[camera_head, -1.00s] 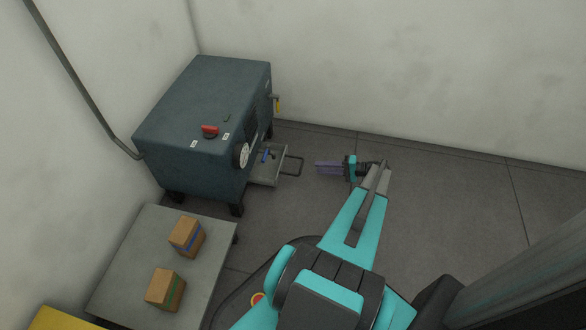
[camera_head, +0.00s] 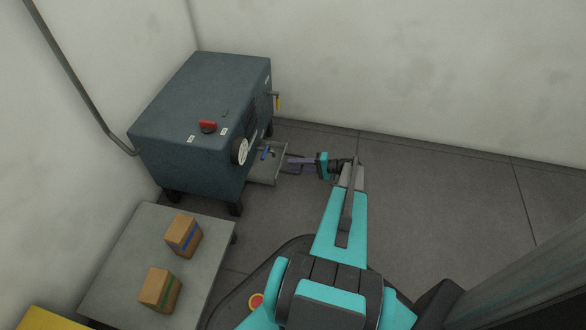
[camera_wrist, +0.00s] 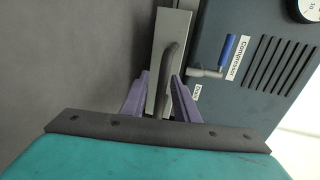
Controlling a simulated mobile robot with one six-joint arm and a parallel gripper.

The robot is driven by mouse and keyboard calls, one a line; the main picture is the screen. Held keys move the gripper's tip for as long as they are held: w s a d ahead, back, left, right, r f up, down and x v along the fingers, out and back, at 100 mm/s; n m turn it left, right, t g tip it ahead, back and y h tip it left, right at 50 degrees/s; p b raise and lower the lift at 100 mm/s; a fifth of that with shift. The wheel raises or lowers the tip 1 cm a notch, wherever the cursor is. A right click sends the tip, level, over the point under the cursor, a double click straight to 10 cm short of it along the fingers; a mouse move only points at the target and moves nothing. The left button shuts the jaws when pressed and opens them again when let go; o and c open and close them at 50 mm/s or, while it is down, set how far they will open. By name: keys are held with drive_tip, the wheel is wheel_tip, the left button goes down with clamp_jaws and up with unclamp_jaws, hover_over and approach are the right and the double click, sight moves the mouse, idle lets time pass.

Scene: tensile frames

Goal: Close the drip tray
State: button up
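The drip tray (camera_head: 264,172) is a grey drawer sticking out from under the dark blue-grey compressor (camera_head: 205,110). In the wrist view the light grey tray (camera_wrist: 172,22) has a dark bar handle (camera_wrist: 172,58) on its front. My gripper (camera_head: 290,161) is at the tray's front in the head view and covers much of the handle. In the wrist view its two purple fingers (camera_wrist: 160,76) stand apart, one on each side of the handle. A gap shows between the fingers, and I cannot tell whether either touches the handle.
A blue-handled drain valve (camera_wrist: 227,50) is just right of the tray in the wrist view. A grey table (camera_head: 130,240) with two cardboard boxes (camera_head: 183,236) stands at the lower left. The floor (camera_head: 440,200) to the right is clear.

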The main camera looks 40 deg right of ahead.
drive_tip(key=shift+w+a+f, duration=0.1)
drive_tip(key=shift+w+a, duration=0.15)
drive_tip(key=shift+w, duration=0.2)
clamp_jaws()
